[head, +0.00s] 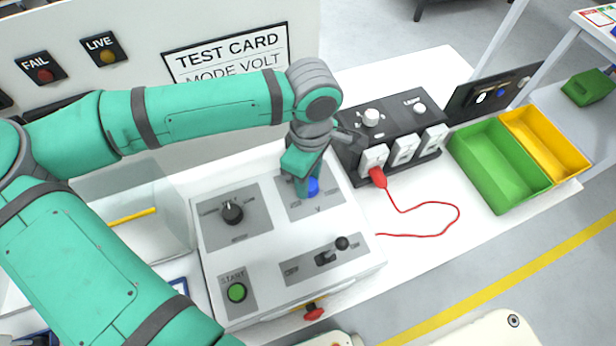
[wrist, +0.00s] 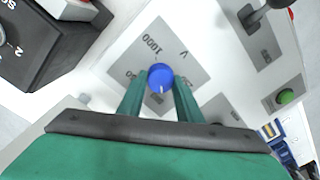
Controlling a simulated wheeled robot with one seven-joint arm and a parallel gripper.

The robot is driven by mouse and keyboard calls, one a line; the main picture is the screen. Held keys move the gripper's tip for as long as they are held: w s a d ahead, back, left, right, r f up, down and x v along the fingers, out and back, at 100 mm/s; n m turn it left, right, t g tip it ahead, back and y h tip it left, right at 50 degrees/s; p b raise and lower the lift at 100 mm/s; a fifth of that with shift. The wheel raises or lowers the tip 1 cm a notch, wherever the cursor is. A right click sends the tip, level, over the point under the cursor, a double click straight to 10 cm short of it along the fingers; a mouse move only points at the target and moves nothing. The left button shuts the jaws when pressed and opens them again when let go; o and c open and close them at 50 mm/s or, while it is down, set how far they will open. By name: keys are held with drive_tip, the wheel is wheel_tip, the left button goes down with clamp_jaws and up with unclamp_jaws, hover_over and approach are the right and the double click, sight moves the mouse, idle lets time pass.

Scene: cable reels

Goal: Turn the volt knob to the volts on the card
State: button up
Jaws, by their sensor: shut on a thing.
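The blue volt knob (wrist: 160,76) sits on a grey plate (wrist: 184,48) marked V, with 1000 readable and other numbers partly hidden. A white pointer line shows on the knob. My gripper (wrist: 159,84) has a finger on each side of the knob and is shut on it. In the head view my gripper (head: 308,184) reaches down over the knob (head: 313,187). The test card (head: 228,56) on the back panel reads TEST CARD and MODE VOLT; its lower part, with any volts number, is hidden behind my arm.
The white tester box (head: 275,249) also carries a black mode knob (head: 232,212), a green START button (head: 236,292) and a black lever (head: 327,257). A black socket box (head: 391,128) with a red plug (head: 377,178) stands behind right. Green (head: 540,191) and yellow (head: 577,168) bins lie right.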

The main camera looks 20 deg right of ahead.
sight(312, 182)
drive_tip(key=shift+d+m, duration=0.1)
drive_tip(key=shift+m, duration=0.9)
drive_tip(key=o, duration=0.9)
drive_tip(key=shift+o, duration=0.7)
drive_tip(key=shift+s, duration=0.1)
drive_tip(key=shift+r, duration=0.1)
wheel_tip(312, 182, up, 11)
